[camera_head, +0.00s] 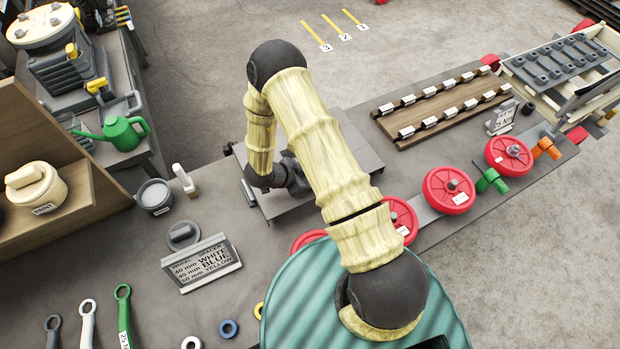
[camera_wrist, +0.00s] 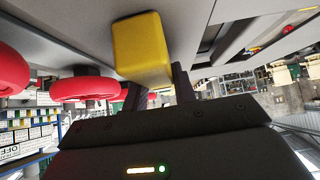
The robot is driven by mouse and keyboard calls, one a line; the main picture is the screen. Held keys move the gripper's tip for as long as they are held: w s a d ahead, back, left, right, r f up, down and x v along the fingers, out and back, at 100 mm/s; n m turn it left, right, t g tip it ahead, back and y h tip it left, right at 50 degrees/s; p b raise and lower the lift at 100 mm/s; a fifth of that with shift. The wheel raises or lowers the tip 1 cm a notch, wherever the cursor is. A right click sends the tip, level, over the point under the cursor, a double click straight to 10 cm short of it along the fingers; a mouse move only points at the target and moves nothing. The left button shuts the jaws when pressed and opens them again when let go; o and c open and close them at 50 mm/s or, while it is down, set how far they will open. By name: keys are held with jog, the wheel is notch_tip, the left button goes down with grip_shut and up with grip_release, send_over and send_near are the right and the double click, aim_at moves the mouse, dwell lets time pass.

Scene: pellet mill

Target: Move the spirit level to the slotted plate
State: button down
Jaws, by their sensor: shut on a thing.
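In the wrist view my gripper (camera_wrist: 156,88) is shut on a yellow block-shaped thing, seen nearly end-on, which I take to be the spirit level (camera_wrist: 142,48). Its vial and full length do not show. In the head view my gripper (camera_head: 287,180) is low over a grey raised plate (camera_head: 357,146), which I take to be the slotted plate. My arm covers much of this plate, and the spirit level is hidden there. I cannot tell whether the level touches the plate.
A lettered sign (camera_head: 202,264), a grey cup (camera_head: 155,196) and wrenches (camera_head: 123,310) are left.

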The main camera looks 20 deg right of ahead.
aim_at(284, 196)
grip_release()
jog(key=shift+f, duration=0.1)
dwell(0.5)
jog(key=shift+a, duration=0.15)
jog(key=shift+s+a+p, duration=0.1)
jog(key=shift+s+a, duration=0.2)
jog(key=shift+a, duration=1.15)
jog(key=shift+s+a+p, duration=0.15)
jog(key=shift+s+a, duration=0.15)
jog(key=shift+a, duration=1.1)
jog(key=shift+s+a+p, duration=0.1)
jog(key=shift+s+a, duration=0.2)
jog(key=shift+a, duration=1.15)
